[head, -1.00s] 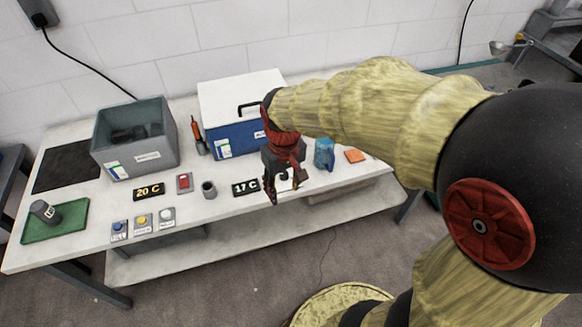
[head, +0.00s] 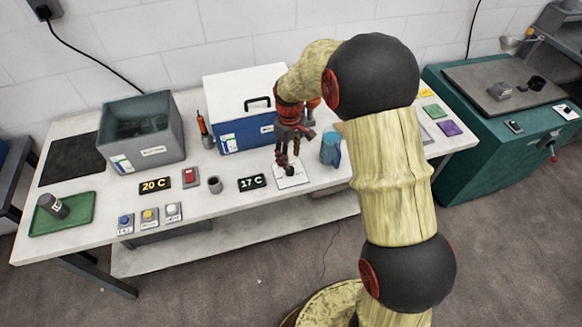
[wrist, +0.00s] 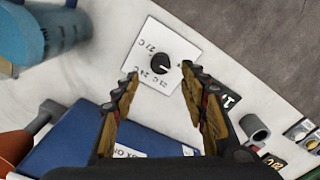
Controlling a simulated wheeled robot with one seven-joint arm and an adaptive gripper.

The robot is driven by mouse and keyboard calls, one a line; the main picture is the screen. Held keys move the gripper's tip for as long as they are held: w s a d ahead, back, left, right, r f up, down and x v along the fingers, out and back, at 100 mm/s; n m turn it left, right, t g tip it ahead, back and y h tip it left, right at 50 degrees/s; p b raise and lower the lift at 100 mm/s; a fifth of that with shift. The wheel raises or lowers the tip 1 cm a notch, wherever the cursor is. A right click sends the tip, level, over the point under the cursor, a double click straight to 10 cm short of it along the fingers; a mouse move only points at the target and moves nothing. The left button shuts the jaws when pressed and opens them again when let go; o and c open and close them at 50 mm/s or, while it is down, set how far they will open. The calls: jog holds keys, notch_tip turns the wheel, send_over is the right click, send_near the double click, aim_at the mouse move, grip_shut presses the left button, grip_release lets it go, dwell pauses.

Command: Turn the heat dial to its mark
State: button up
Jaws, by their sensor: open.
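The heat dial is a small black knob (wrist: 159,67) on a white square plate (wrist: 178,51) with temperature marks around one side, seen in the wrist view. In the head view the plate (head: 292,181) lies on the table below my gripper (head: 288,162), and the fingers partly cover the knob. In the wrist view my gripper (wrist: 161,82) is open, with its two fingers apart on either side and the knob just beyond, between the tips. I cannot tell whether either finger touches the knob. A black display (head: 252,183) reading 17 C stands left of the plate.
A blue box with a white lid (head: 240,134) stands behind my gripper, and a blue mug (head: 331,149) is close on the right. A grey cup (head: 215,185), a 20 C display (head: 155,184) and a grey bin (head: 128,160) are to the left.

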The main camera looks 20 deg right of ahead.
aim_at(290, 171)
notch_tip(290, 171, down, 6)
jog(key=shift+f+b, duration=0.1)
jog(key=shift+b, duration=0.65)
jog(key=shift+c, duration=1.1)
grip_shut()
